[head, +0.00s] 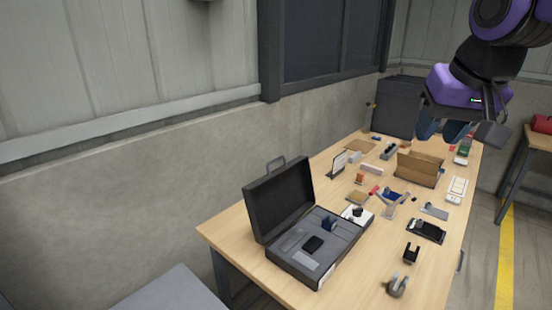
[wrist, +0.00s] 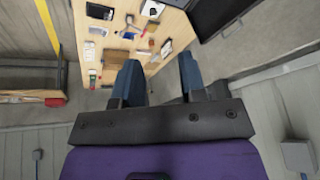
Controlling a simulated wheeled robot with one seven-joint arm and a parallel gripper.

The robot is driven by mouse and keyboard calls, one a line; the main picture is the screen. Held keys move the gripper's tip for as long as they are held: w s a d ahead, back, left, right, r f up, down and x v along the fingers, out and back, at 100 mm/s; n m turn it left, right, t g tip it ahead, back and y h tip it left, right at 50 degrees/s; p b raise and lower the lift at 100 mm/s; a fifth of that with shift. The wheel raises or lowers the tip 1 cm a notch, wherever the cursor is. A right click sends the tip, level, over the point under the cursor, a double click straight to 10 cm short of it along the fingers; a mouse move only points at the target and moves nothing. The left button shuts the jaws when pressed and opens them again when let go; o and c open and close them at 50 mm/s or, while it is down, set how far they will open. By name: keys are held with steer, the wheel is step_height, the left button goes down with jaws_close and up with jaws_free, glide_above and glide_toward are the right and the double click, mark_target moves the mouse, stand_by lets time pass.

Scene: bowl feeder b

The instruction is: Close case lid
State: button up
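The case (head: 315,250) is a dark box on the near left part of the wooden table in the head view. Its lid (head: 280,200) stands open, tilted up at the left with a handle on top. Grey inserts and small dark items show inside the case. In the wrist view the dark case lid (wrist: 228,22) shows at the upper right. My gripper (head: 442,132) is raised above the far part of the table, well away from the case. In the wrist view its two blue fingers (wrist: 160,82) are apart with nothing between them.
The wooden table (head: 235,232) holds many small items, including a cardboard box (head: 420,168) and a black tray (head: 426,231). A dark cabinet (head: 396,105) stands at the far end. A concrete wall (head: 130,190) runs along the left. A grey surface (head: 175,292) is at the lower left.

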steer(key=w+a+m, duration=0.2)
steer(key=w+a, duration=0.2)
steer(key=w, duration=0.6)
steer(key=m+g+y, duration=0.2)
steer(key=m, duration=0.3)
glide_above(276, 171)
step_height(276, 171, down, 24)
steer(key=shift+s+f, duration=0.1)
steer(key=shift+f, duration=0.05)
jaws_close()
